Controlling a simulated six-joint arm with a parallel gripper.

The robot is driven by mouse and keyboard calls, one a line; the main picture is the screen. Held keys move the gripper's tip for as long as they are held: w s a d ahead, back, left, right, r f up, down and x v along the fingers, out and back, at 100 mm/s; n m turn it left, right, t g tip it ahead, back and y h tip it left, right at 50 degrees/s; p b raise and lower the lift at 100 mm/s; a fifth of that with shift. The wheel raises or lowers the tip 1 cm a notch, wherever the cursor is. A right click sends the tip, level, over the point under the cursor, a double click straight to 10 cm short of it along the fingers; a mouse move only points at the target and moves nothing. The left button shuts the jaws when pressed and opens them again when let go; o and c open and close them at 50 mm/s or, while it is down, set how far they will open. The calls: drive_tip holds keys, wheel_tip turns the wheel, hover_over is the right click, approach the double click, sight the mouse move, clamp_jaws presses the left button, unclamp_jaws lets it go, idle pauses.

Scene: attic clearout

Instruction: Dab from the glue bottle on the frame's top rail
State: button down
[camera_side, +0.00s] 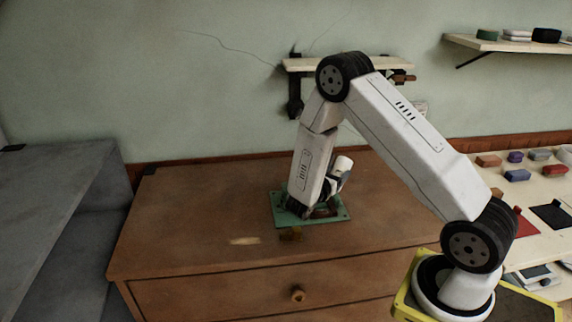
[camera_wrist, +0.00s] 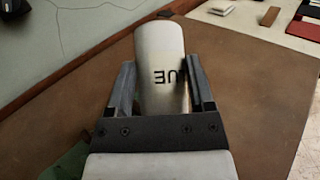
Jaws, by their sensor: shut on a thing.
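The glue bottle (camera_wrist: 161,75) is white, with the upside-down letters "UE" showing in the wrist view. My gripper (camera_wrist: 158,82) is shut on it, one dark finger on each side. In the side view the bottle's white end (camera_side: 343,164) sticks up beside my gripper (camera_side: 334,184), tilted and low over a green mat (camera_side: 281,214) on the dresser. Its nozzle is hidden. Reddish-brown parts (camera_side: 325,212) show on the mat behind my wrist; they may be the frame. I cannot make out its top rail or whether the bottle touches it.
The dresser top (camera_side: 190,205) is clear to the left, apart from a pale patch (camera_side: 244,240). A small brown piece (camera_side: 291,235) lies at the mat's front edge. A wall shelf (camera_side: 300,64) hangs behind. A table at right holds several small items (camera_side: 517,175).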

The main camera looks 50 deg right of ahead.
sight(343, 157)
drive_tip(key=shift+r, duration=1.6)
drive_tip(key=shift+a, duration=0.1)
drive_tip(key=w+a+n+t+y, duration=0.2)
drive_tip(key=a+n+t+y, duration=0.1)
drive_tip(key=a, duration=0.5)
drive_tip(key=w+a+n+t+y, duration=0.3)
drive_tip(key=a+n+t, duration=0.2)
drive_tip(key=a+t, duration=0.2)
drive_tip(key=w+a+r+n+t+y, duration=0.1)
drive_tip(key=w+a+n+t+y, duration=0.2)
drive_tip(key=a+t, duration=0.3)
drive_tip(key=a+n, duration=0.1)
drive_tip(key=a, duration=0.2)
drive_tip(key=shift+a+n+y, duration=0.3)
